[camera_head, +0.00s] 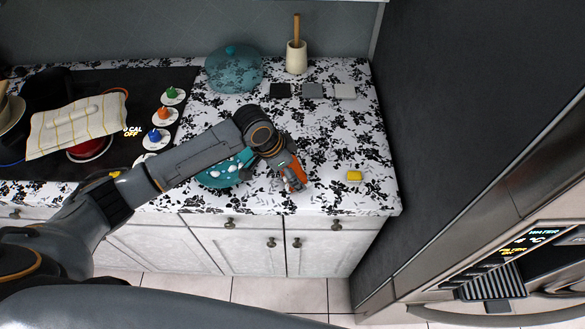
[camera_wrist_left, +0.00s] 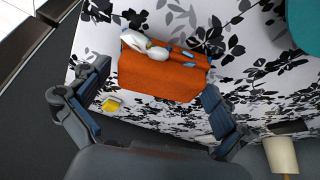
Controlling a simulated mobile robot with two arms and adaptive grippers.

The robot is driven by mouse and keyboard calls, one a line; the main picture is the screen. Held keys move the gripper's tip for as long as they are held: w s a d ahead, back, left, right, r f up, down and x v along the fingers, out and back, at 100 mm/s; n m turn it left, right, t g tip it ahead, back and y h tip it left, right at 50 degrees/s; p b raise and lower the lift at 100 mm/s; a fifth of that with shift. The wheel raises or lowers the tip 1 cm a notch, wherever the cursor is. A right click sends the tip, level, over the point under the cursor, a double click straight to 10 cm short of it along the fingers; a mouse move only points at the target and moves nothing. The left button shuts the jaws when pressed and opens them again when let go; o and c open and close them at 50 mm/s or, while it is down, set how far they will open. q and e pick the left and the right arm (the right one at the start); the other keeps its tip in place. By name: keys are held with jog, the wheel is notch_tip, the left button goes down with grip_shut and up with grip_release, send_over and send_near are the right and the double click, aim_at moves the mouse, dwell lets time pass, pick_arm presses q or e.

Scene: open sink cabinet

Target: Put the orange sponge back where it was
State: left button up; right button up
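The orange sponge (camera_wrist_left: 160,78) is a block in the left wrist view, over the black-and-white floral counter. White and blue shapes show along its face; I cannot tell what they are. My left gripper (camera_wrist_left: 157,78) has its fingers spread wide, one at each side of the sponge. The right finger overlaps the sponge's right edge, and a narrow gap shows at the left finger; contact is unclear. In the head view the orange sponge (camera_head: 291,170) shows at the end of my left arm, above the counter's front right part. My right gripper is not in view.
A small yellow block (camera_head: 355,175) lies right of the gripper. A teal plate (camera_head: 215,178) with white items is partly behind my arm. A teal glass lid (camera_head: 233,68), a cream holder (camera_head: 297,57) and several small squares stand behind. A fridge (camera_head: 490,180) bounds the right side.

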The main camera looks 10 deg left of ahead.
pick_arm(q)
jog(key=b+v, duration=0.1)
jog(key=v, duration=1.1)
jog(key=shift+r+b, duration=0.25)
jog(key=shift+b, duration=0.15)
jog(key=shift+d, duration=0.1)
